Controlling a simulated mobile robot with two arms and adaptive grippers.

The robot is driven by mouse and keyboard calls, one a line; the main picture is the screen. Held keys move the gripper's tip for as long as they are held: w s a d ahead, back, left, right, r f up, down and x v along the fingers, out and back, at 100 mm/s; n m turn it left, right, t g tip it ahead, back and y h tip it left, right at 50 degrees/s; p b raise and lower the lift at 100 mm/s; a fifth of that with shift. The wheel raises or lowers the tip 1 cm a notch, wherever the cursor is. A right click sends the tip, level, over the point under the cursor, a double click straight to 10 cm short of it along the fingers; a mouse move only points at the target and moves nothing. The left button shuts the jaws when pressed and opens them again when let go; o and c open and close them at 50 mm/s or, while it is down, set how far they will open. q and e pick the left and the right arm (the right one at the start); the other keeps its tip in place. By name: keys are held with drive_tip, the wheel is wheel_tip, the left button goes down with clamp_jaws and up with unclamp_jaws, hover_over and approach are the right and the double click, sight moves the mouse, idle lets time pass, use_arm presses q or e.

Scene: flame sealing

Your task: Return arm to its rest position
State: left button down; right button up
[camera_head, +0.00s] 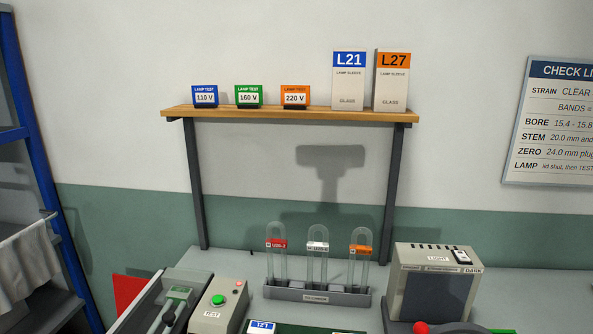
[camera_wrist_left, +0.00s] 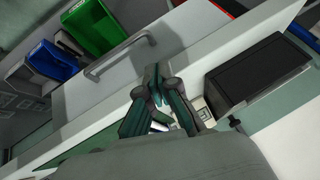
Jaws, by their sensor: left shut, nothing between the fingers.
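My left gripper (camera_wrist_left: 160,85) shows in the left wrist view, near the middle. Its dark fingers are drawn together with nothing held between them. It hangs over a pale panel with a grey bar handle (camera_wrist_left: 118,54); I cannot tell how far above. My left gripper does not show in the head view. My right gripper is in neither view.
Head view: a bench holds a rack (camera_head: 317,293) with several glass tubes, a TEST button box (camera_head: 218,305) and a grey lamp box (camera_head: 434,280). A shelf (camera_head: 290,114) stands behind. Wrist view: green bin (camera_wrist_left: 95,27), blue bin (camera_wrist_left: 44,60) and a black box (camera_wrist_left: 255,68).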

use_arm(q)
drive_tip(key=s+d+f+n+g+h, duration=0.1)
drive_tip(key=s+d+f+g+h, duration=0.15)
drive_tip(key=s, duration=0.55)
drive_tip(key=s+f+g, duration=0.3)
drive_tip(key=f, duration=2.7)
drive_tip(key=s+a+f, duration=0.2)
drive_tip(key=s+f, duration=1)
drive_tip(key=s, duration=0.2)
drive_tip(key=shift+s+f+y, duration=0.25)
drive_tip(key=shift+s+y, duration=0.1)
drive_tip(key=shift+y, duration=0.1)
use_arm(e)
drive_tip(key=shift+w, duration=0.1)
use_arm(q)
drive_tip(key=shift+g, duration=0.25)
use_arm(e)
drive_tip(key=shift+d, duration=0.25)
